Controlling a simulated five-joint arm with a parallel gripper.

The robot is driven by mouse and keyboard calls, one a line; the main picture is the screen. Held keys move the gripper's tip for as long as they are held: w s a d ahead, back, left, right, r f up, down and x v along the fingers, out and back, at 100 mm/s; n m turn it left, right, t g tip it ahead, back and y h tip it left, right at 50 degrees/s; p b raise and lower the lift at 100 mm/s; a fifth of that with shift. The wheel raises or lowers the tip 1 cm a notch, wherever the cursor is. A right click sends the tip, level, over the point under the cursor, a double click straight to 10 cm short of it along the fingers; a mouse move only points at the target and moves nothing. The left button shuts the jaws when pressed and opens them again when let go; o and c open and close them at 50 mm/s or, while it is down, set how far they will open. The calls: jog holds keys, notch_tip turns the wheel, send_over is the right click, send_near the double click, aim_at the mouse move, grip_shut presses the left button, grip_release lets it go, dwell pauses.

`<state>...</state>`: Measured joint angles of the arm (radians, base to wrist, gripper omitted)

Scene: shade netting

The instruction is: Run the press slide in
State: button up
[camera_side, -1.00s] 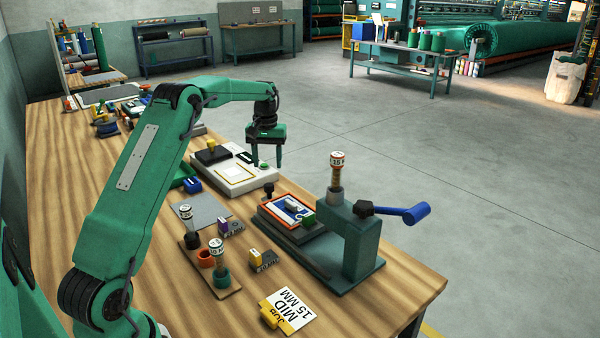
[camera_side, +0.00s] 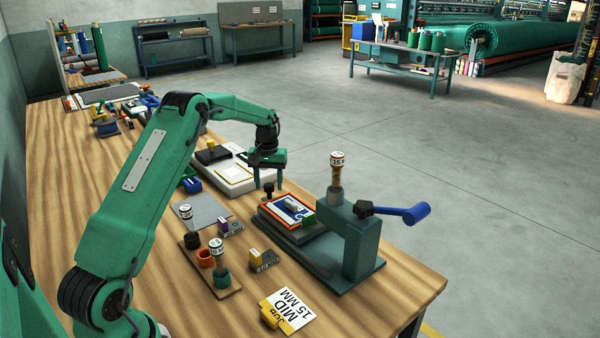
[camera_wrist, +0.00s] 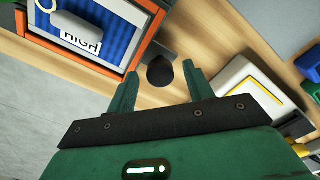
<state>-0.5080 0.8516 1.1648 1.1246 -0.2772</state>
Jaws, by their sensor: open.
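The press (camera_side: 362,240) is a grey-green frame with a blue-handled lever (camera_side: 405,213), near the right end of the bench. Its slide (camera_side: 268,214) is an orange-rimmed plate on a dark carriage, out to the left of the press head. The wrist view shows the orange rim (camera_wrist: 138,42), a blue striped inside and a HIGH label. A black knob (camera_wrist: 160,72) stands at the slide's outer end; it also shows in the side view (camera_side: 268,187). My gripper (camera_side: 268,183) is open at the knob, with one fingertip on either side, apart from it in the wrist view (camera_wrist: 159,78).
A white boxy device (camera_side: 232,180) stands close behind my gripper. A stand with stamp-like tools (camera_side: 215,275), small blocks and a MID 15 MM card (camera_side: 288,310) lie in front. A tool (camera_side: 337,175) stands upright on the press head.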

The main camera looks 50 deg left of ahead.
aim_at(294, 206)
grip_shut()
jog(key=d, duration=1.2)
jog(key=shift+d, duration=0.3)
grip_release()
notch_tip(294, 206, up, 8)
dwell(0.6)
